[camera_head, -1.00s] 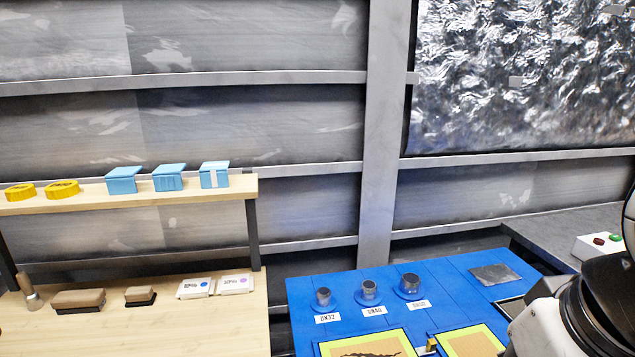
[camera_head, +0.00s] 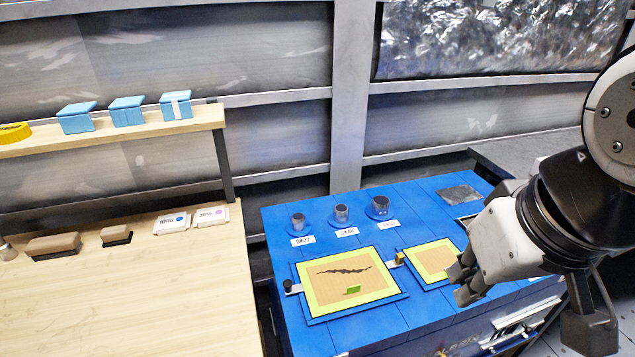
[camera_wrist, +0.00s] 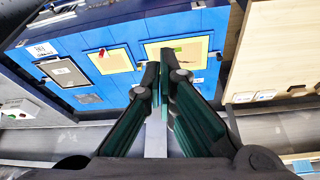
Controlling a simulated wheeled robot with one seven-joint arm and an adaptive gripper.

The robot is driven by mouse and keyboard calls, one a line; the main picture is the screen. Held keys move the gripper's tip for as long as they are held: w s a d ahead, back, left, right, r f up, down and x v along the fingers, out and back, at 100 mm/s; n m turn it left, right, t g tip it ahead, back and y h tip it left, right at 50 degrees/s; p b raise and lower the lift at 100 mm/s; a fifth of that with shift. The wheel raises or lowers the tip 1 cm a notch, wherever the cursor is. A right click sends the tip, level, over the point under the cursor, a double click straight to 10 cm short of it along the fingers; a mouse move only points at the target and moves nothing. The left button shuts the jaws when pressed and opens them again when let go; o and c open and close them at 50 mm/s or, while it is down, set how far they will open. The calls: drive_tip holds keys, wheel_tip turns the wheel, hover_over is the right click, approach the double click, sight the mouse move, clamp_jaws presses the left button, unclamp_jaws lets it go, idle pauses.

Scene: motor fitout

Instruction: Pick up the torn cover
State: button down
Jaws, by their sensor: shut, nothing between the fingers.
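The torn cover (camera_head: 345,292) is a tan panel with a yellow-green border, lying on the blue workbench. A jagged dark tear (camera_head: 343,270) runs across its upper part, and a small green piece (camera_head: 352,290) shows on it below the tear. My gripper (camera_head: 462,284) is shut and empty, to the right of the torn cover and apart from it. In the wrist view the shut fingers (camera_wrist: 160,72) hide part of the torn cover (camera_wrist: 205,44).
A second, smaller yellow-bordered panel (camera_head: 432,260) lies beside my gripper. Several dark round parts, including one knob (camera_head: 340,213), stand on labelled blue bases behind. A wooden bench (camera_head: 120,290) with a shelf is on the left. A dark grey plate (camera_head: 459,193) lies at the back right.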

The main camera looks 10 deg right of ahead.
drive_tip(key=c, duration=1.8)
unclamp_jaws()
drive_tip(key=shift+w, duration=0.25)
drive_tip(key=shift+o, duration=0.2)
drive_tip(key=m+g+b, duration=0.4)
drive_tip(key=m, duration=1.2)
hover_over(333, 284)
drive_tip(key=s+d, duration=0.3)
drive_tip(key=d, duration=0.2)
drive_tip(key=f, duration=2.6)
drive_tip(key=shift+a+f, duration=0.2)
drive_tip(key=shift+a, duration=0.05)
drive_tip(key=shift+s+a+f+b, duration=0.1)
drive_tip(key=shift+a+f+b, duration=0.1)
drive_tip(key=shift+f, duration=1.1)
drive_tip(key=shift+a+f+b, duration=0.15)
drive_tip(key=shift+f, duration=1.15)
